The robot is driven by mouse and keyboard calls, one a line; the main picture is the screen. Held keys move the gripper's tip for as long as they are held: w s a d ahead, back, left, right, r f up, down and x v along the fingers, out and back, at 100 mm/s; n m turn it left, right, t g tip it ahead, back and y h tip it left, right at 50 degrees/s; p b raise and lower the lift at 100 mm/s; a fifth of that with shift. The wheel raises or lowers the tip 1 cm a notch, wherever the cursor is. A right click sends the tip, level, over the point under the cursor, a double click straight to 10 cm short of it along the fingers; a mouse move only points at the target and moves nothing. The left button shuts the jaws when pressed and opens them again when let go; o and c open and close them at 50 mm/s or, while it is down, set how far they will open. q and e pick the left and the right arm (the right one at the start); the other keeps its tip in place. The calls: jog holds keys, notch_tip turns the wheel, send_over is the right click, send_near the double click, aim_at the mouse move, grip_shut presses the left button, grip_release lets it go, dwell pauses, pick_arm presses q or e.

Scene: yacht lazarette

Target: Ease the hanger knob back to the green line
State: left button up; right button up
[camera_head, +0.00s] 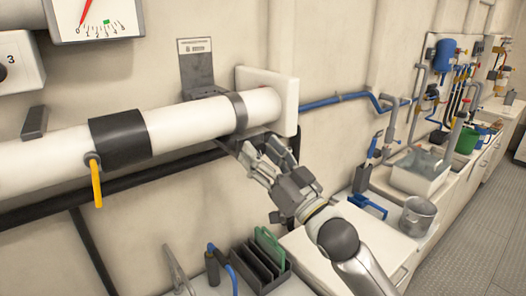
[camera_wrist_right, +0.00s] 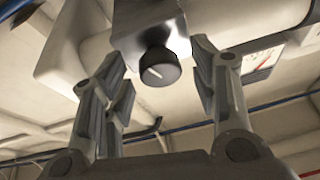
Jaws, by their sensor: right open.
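The hanger knob (camera_wrist_right: 160,68) is black and round with a pale pointer line, under a dark block (camera_wrist_right: 150,25) below the white pipe. My right gripper (camera_wrist_right: 158,62) is open, its fingers on either side of the knob with gaps showing. In the head view my right gripper (camera_head: 246,146) is under the pipe (camera_head: 185,122) by the grey hanger strap (camera_head: 238,113); the knob is hidden there. A gauge (camera_head: 70,22) at top left has a red needle slanting toward the low end of its scale and a green mark (camera_head: 106,22) to the needle's right. My left gripper is out of view.
A yellow lever (camera_head: 96,185) hangs from the pipe's black band. A white flange plate (camera_head: 283,95) stands at the pipe's end. Below are a dark rack (camera_head: 262,265), a metal pot (camera_head: 417,216) and a clear tub (camera_head: 420,175) on the counter.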

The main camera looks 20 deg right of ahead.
jog(key=c, duration=1)
jog(key=shift+d+n+g+y+p, duration=0.1)
jog(key=shift+n+g+y, duration=0.3)
jog(key=shift+n, duration=0.55)
jog(key=shift+a+n+g+y+p, duration=0.15)
jog(key=shift+n+y, duration=0.3)
jog(key=shift+n, duration=0.55)
jog(key=shift+d+n+g+y+p, duration=0.15)
jog(key=shift+n+g+y, duration=0.25)
jog(key=shift+n, duration=0.55)
jog(key=o, duration=1)
jog(key=shift+s+d+f, duration=0.2)
jog(key=shift+s+f, duration=0.05)
jog(key=shift+s, duration=0.1)
jog(key=v, duration=1.1)
